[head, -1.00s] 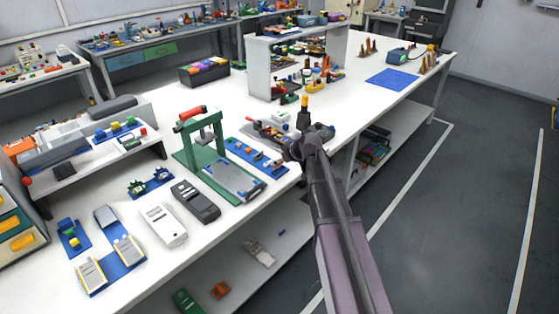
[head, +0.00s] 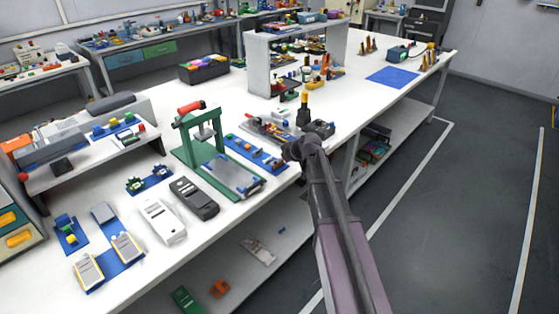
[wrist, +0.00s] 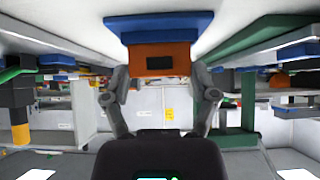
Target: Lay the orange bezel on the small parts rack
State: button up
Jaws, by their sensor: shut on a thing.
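In the wrist view my gripper (wrist: 158,88) is shut on the orange bezel (wrist: 160,74), a block-like orange piece with a dark rectangular window, one finger at each side. A blue slab (wrist: 158,24) lies directly beyond the bezel; I cannot tell whether they touch. In the head view my arm reaches over the bench's front edge, and its wrist hides the gripper and bezel. A grey shelf unit (head: 256,70) with small parts stands on the bench; I cannot tell whether it is the small parts rack.
A green press (head: 190,140) and a blue strip with parts (head: 254,153) stand left of my arm. A black tool with a yellow top (head: 304,108) stands just beyond my wrist.

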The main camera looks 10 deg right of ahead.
aim_at(279, 166)
jog(key=shift+f+b, duration=0.35)
jog(key=shift+f, duration=0.1)
jog(key=o, duration=0.6)
jog(key=shift+r, duration=0.1)
jog(key=shift+r, duration=0.1)
notch_tip(279, 166, up, 8)
jog(key=p, duration=0.8)
jog(key=shift+r+p, duration=0.2)
jog(key=shift+p, duration=0.2)
dwell(0.4)
